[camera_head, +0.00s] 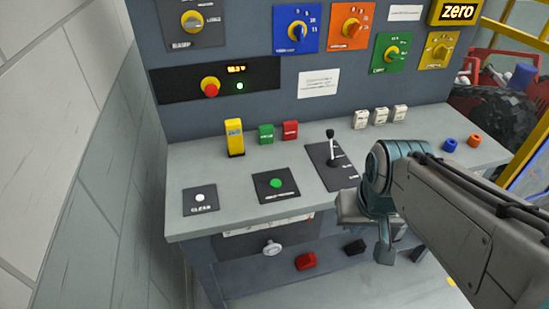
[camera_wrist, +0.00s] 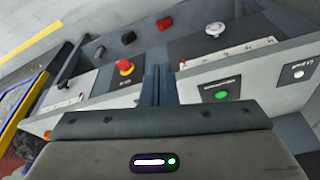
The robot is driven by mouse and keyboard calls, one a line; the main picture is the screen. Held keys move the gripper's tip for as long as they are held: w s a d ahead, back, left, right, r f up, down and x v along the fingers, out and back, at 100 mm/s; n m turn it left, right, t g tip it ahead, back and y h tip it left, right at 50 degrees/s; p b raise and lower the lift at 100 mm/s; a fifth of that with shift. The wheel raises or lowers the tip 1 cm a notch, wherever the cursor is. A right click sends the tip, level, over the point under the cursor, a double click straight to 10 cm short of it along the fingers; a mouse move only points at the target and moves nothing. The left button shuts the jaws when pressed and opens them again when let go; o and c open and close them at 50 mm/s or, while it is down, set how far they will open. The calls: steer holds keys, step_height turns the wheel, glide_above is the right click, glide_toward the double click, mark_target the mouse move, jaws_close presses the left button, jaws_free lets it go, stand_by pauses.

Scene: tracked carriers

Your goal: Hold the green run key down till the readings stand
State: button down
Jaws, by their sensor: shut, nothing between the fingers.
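The green run key (camera_head: 277,184) is a round green button on a dark plate on the grey desk top, left of my gripper. It also shows in the wrist view (camera_wrist: 222,95), right of the fingers. My gripper (camera_head: 384,256) is shut and empty. It points down near the desk's front edge, apart from the key, and its fingers (camera_wrist: 158,80) show closed together in the wrist view. A small lit orange display (camera_head: 236,69) is on the upright panel beside a red knob and a small green light; its digits are too small to read.
A white key marked CLEAR (camera_head: 199,197) is left of the green key. A black lever (camera_head: 331,150) stands to its right. Yellow, green and red blocks (camera_head: 290,130) stand behind. Coloured dials (camera_head: 297,30) line the panel. A red button (camera_wrist: 125,67) shows in the wrist view.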

steer(key=w+r+n+t+p, duration=0.2)
steer(key=w+n+p, duration=0.3)
steer(key=w, duration=0.6)
steer(key=w+r+n+t+p, duration=0.25)
steer(key=w+n+p, duration=0.25)
steer(key=w, duration=0.6)
steer(key=n+g+y+p, duration=0.3)
steer(key=n+y+p, duration=0.45)
steer(key=n, duration=0.35)
glide_above(279, 184)
step_height(279, 184, down, 7)
steer(key=shift+f, duration=0.2)
steer(key=shift+f+t+b, duration=0.1)
steer(key=shift+t+b, duration=0.15)
steer(key=shift+b, duration=0.05)
step_height(279, 184, down, 9)
steer(key=b, duration=0.7)
steer(key=shift+r+b, duration=0.2)
steer(key=shift+b, duration=0.2)
steer(key=shift+f+b, duration=0.35)
steer(key=shift+f, duration=0.1)
